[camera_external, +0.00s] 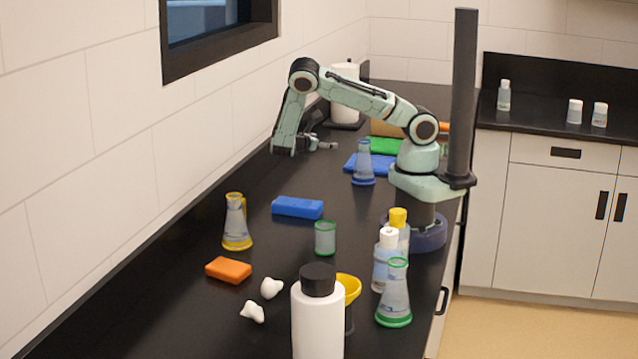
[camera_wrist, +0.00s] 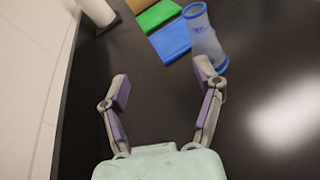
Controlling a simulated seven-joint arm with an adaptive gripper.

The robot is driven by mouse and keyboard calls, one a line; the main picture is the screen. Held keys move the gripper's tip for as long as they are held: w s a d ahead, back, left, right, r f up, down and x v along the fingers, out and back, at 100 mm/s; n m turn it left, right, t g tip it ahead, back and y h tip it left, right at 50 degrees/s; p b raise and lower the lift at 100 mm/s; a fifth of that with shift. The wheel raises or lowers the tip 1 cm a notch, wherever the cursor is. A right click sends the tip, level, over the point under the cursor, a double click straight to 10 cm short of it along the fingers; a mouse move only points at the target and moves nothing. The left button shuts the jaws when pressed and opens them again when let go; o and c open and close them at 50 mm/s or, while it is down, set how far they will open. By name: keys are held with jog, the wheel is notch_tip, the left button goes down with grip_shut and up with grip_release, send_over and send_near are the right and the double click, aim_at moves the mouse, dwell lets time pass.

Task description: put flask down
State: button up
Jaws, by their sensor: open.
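A clear flask with a blue base and blue rim (camera_external: 363,165) stands upright on the black counter, in front of a blue mat. In the wrist view this flask (camera_wrist: 203,37) is at the upper right, just beyond my right finger. My gripper (camera_external: 325,146) is open and empty, to the left of the flask in the external view. In the wrist view my gripper (camera_wrist: 162,95) has its fingers wide apart with bare counter between them. Two more flasks stand nearer the external camera: a yellow-based one (camera_external: 236,222) and a green-based one (camera_external: 394,293).
A blue mat (camera_wrist: 170,41) and a green mat (camera_wrist: 157,14) lie beyond. A paper roll (camera_external: 345,85) stands by the wall. A blue block (camera_external: 297,207), an orange sponge (camera_external: 228,270), a green-rimmed beaker (camera_external: 325,238) and bottles (camera_external: 318,318) occupy the near counter.

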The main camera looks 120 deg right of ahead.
aim_at(361, 145)
jog(key=s+f+g, duration=0.1)
jog(key=s, duration=0.2)
jog(key=s+f+g, duration=0.1)
jog(key=s, duration=0.2)
jog(key=s+f+g, duration=0.1)
jog(key=s, duration=0.2)
jog(key=shift+a+f+n+g+y, duration=0.15)
jog(key=shift+f+n+g+y, duration=0.15)
jog(key=shift+f+y, duration=0.1)
jog(key=x, duration=0.6)
jog(key=shift+s, duration=0.35)
grip_shut()
